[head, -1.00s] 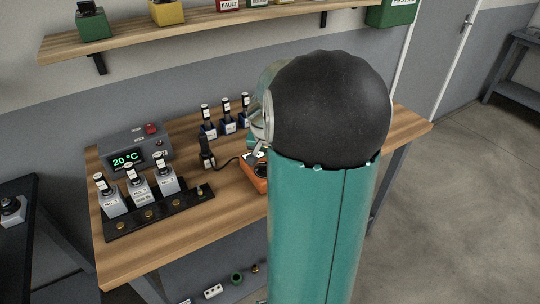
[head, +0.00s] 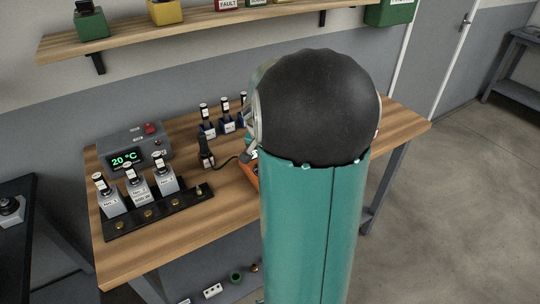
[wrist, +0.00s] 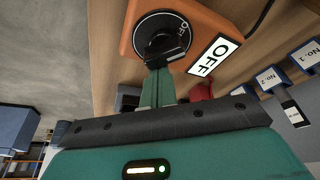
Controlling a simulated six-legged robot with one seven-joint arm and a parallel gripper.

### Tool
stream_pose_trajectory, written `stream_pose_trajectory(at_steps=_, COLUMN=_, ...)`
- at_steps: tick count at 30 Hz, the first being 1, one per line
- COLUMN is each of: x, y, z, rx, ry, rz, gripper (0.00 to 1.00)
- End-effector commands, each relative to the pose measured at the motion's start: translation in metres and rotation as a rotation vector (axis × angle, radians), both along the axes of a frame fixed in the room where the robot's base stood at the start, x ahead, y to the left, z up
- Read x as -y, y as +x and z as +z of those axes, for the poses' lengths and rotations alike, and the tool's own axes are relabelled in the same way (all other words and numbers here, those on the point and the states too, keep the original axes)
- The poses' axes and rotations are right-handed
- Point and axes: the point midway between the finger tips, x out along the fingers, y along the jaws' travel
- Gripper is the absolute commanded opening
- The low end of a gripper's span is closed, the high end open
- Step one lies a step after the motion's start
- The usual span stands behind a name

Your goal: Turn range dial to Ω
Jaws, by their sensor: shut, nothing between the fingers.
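The orange meter (wrist: 205,18) fills the top of the wrist view, with a black round range dial (wrist: 155,25) on its face. The dial's raised knob bar lies slanted, and small partly legible lettering shows near its rim. A white display on the meter reads OFF (wrist: 213,55). My gripper (wrist: 158,70) is shut, its teal fingers together with their tips at the dial's lower edge by the knob bar. Whether they touch it I cannot tell. In the head view only a sliver of the orange meter (head: 251,174) shows; my arm hides the dial and the gripper.
A grey box reading 20 °C (head: 125,160) and a black rack (head: 155,213) with labelled holders stand on the left of the wooden bench (head: 225,215). Blue holders (head: 227,127) stand behind. A black probe (head: 206,155) with a cable is left of the meter.

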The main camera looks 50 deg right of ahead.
Motion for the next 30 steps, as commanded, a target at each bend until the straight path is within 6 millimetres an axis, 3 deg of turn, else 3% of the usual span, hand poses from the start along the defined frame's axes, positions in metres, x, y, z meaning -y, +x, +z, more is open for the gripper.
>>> stream_pose_trajectory(at_steps=30, x=-0.0015, y=0.0076, z=-0.0003, rx=0.000, ry=0.001, rz=0.001, gripper=0.00)
